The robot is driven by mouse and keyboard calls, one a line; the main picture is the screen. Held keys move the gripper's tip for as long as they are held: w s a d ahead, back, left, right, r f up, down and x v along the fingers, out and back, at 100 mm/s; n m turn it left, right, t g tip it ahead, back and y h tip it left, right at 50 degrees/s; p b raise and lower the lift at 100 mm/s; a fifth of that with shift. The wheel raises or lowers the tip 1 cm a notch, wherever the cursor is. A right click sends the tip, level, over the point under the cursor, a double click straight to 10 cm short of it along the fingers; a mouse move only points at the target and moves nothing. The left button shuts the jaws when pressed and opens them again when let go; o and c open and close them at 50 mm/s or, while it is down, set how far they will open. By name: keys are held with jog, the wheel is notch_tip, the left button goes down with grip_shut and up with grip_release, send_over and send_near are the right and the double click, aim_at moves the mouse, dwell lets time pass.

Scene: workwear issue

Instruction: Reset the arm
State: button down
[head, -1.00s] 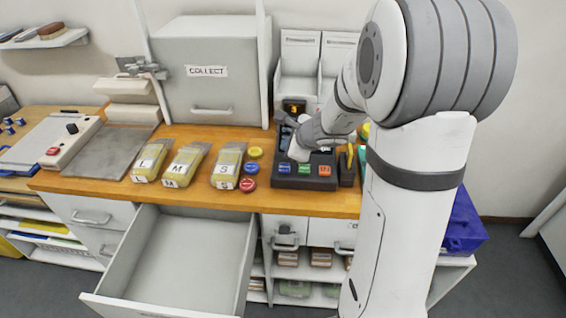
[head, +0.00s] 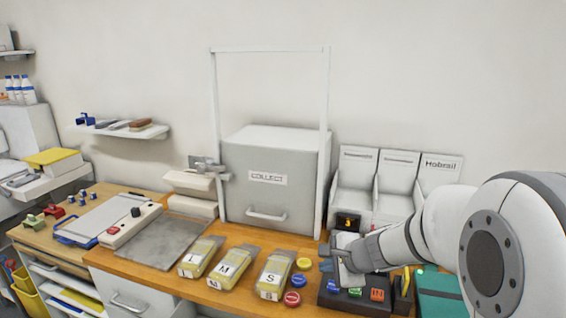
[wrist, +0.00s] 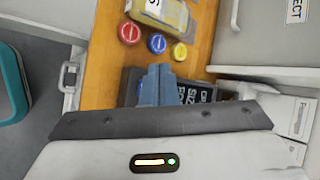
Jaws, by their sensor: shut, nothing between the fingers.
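My gripper (head: 328,266) has its blue fingers closed together with nothing between them. In the head view it hangs over the left back part of a dark tray-like box (head: 348,304) with blue, green and orange blocks along its front. The wrist view shows the shut blue fingers (wrist: 158,80) pointing over the wooden counter (wrist: 100,75), with part of the dark box beside them. My arm comes in from the right and hides part of the counter behind it.
Yellow packets marked L, M and S (head: 272,275) lie left of the box, beside yellow, blue and red round pieces (head: 292,299). A grey COLLECT cabinet (head: 275,180) stands behind. White bins (head: 400,190) and a small display (head: 347,222) stand behind my gripper. A teal item (head: 440,295) lies right.

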jog(key=s+a+r+n+g, duration=0.2)
jog(key=s+r+n, duration=0.1)
jog(key=s+n, duration=0.7)
jog(key=s+d+n+g+h, duration=0.1)
jog(key=s+d+n+h, duration=0.1)
jog(key=s, duration=0.4)
jog(key=s+d+n+g+h, duration=0.1)
jog(key=s+d+n+h, duration=0.2)
jog(key=s, duration=0.3)
jog(key=shift+s+d+r+n, duration=0.15)
jog(key=shift+r+n, duration=0.25)
jog(key=shift+n, duration=0.2)
